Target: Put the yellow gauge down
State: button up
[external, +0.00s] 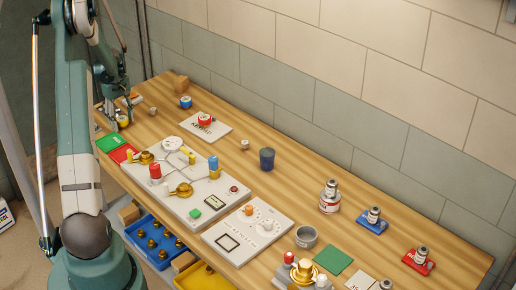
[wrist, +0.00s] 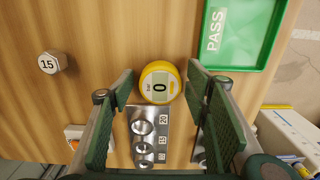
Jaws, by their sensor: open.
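The yellow gauge (wrist: 160,83) has a round yellow rim and a pale face reading 0. In the wrist view it sits face up at the end of a metal block (wrist: 147,135) with round holes; I cannot tell if they touch. My gripper (wrist: 158,90) is open, with its two green fingers on either side of the gauge and gaps visible between. A green PASS tray (wrist: 209,55) lies right of the gauge.
In the external view a red tray (external: 122,155) lies beside the green tray (external: 112,143), close to a grey valve panel (external: 207,207). Bare wood lies between the hex piece and the gauge.

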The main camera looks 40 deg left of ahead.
aim_at(122, 119)
notch_tip(122, 119, up, 12)
jog(key=shift+f, duration=0.2)
dwell(0.4)
dwell(0.5)
jog(key=shift+d, duration=0.1)
